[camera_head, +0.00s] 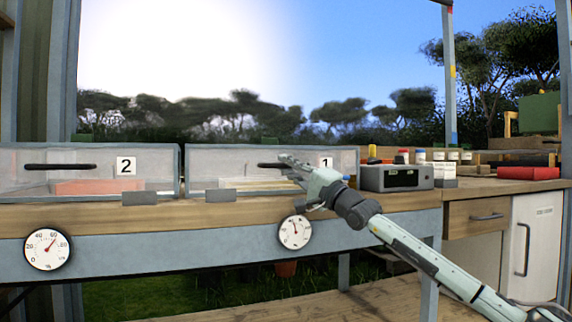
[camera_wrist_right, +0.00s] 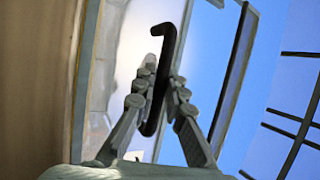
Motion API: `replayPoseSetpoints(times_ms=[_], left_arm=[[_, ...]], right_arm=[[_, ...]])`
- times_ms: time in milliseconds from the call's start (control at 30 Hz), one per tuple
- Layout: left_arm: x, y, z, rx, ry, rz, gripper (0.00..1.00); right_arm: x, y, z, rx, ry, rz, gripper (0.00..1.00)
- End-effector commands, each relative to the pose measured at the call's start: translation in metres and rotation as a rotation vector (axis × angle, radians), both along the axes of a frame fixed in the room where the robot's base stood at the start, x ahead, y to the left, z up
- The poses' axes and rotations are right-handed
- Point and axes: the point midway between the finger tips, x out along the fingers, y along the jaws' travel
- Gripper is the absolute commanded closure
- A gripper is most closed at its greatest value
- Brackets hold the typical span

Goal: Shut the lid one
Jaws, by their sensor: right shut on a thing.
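Lid one (camera_head: 225,163) is a pale, see-through panel with a white label "1" and a dark handle (camera_head: 268,165). It stands up from the bench; I cannot tell its exact angle. My right gripper (camera_head: 288,165) reaches it from the lower right and is shut on the handle. In the right wrist view the black hooked handle (camera_wrist_right: 164,45) lies between the two fingers of the right gripper (camera_wrist_right: 162,82). The fingers hide part of the handle in the head view. My left gripper is not in view.
A similar panel labelled "2" (camera_head: 100,160) stands to the left, with a pink block (camera_head: 98,187) low behind it. A grey device (camera_head: 397,178) sits right of lid one. Several small bottles (camera_head: 438,157) stand beyond it. Two dials hang on the bench front.

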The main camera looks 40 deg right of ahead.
Motion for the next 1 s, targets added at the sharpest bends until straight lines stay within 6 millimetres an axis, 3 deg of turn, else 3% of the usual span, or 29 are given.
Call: replayPoseSetpoints(times_ms=[33,200,233,300,767,1000], left_arm=[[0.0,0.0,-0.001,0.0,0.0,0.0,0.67],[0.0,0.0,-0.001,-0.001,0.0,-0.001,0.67],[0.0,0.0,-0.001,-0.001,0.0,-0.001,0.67],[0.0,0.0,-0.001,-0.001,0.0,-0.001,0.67],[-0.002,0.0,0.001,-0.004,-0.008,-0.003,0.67],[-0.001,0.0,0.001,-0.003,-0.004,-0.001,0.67]], right_arm=[[0.002,0.004,-0.008,-0.004,0.013,0.007,1.0],[0.003,0.005,-0.011,-0.004,0.019,0.007,1.0],[0.003,0.005,-0.012,-0.004,0.02,0.007,0.88],[0.003,0.005,-0.012,-0.003,0.022,0.007,0.8],[0.002,0.002,-0.011,-0.001,0.019,0.003,0.8],[-0.017,-0.001,-0.02,-0.002,0.022,0.002,0.8]])
